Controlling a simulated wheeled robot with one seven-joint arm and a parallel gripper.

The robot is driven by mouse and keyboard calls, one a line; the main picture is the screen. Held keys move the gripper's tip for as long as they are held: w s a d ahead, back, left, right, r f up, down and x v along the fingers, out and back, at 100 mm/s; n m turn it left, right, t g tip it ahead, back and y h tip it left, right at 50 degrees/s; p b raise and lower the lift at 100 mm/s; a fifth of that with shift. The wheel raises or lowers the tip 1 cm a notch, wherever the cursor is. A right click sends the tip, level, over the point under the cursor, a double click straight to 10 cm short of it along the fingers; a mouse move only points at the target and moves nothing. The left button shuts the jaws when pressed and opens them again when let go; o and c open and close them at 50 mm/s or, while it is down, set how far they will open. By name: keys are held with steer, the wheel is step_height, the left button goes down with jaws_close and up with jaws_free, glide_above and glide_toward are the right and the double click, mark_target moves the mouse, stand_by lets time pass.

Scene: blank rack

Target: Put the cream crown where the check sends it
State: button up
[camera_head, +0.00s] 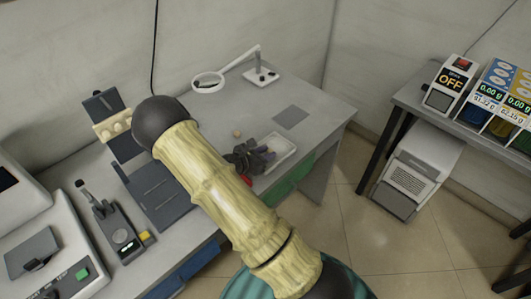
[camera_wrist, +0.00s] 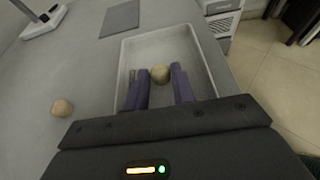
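A small round cream-tan crown (camera_wrist: 160,74) sits between the purple fingertips of my gripper (camera_wrist: 161,70) in the wrist view. The fingers are close together and appear to touch it on both sides. They are over the white tray (camera_wrist: 205,84), low to its floor; whether the crown touches the floor is unclear. In the head view my gripper (camera_head: 262,153) is at the tray (camera_head: 287,160), partly hidden by my arm. A similar crown (camera_wrist: 62,107) lies on the bench left of the tray; it also shows in the head view (camera_head: 237,133).
A grey pad (camera_head: 291,117) lies behind the tray. A white stand (camera_head: 262,76) with a ring lens (camera_head: 208,82) is at the back. Devices fill the bench's left.

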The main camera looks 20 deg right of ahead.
steer(key=o, duration=0.3)
steer(key=shift+r, duration=0.1)
steer(key=shift+a+r, duration=0.1)
steer(key=shift+a, duration=0.05)
steer(key=v, duration=1.1)
steer(key=shift+s+a+r, duration=0.1)
steer(key=shift+s+a, duration=0.05)
steer(key=shift+a, duration=0.2)
